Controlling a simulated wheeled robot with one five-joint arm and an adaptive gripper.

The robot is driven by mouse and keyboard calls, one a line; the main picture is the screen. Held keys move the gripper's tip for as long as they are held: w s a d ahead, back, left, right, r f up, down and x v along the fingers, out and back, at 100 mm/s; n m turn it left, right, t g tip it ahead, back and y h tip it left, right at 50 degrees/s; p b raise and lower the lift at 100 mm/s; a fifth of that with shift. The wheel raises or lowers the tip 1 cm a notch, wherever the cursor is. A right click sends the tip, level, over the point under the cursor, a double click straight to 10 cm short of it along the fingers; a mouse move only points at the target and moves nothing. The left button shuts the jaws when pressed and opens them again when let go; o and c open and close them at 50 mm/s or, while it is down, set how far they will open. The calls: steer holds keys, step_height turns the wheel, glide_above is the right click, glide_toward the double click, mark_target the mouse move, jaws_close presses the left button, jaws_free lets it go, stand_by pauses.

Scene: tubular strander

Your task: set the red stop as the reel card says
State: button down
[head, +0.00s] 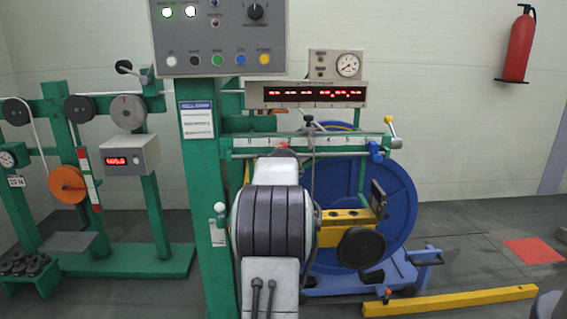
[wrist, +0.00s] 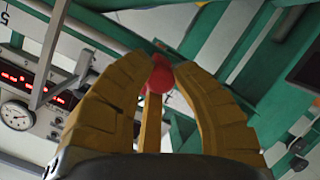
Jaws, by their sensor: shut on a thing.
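In the wrist view my gripper (wrist: 160,70) has its yellow fingers shut on the round red knob of the red stop (wrist: 160,78). In the head view a small bit of the red stop (head: 284,146) shows on the white scale rail (head: 308,140), just right of the mark 1. My arm hides my gripper and the middle marks there. A blue stop (head: 375,151) sits near the rail's right end. A blue-headed card (head: 197,119) hangs on the green post; its text is too small to read. I cannot tell whether it is the reel card.
A large blue reel (head: 403,205) stands behind the rail. A red digital display (head: 315,95) and a round gauge (head: 348,65) are above it. A button panel (head: 218,40) overhangs at top. A yellow floor bar (head: 450,300) lies at front right.

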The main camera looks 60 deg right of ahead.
steer(key=shift+s+d, duration=0.15)
steer(key=shift+s, duration=0.05)
steer(key=shift+w, duration=0.1)
steer(key=c, duration=1)
jaws_free()
steer(key=shift+v, duration=6.05)
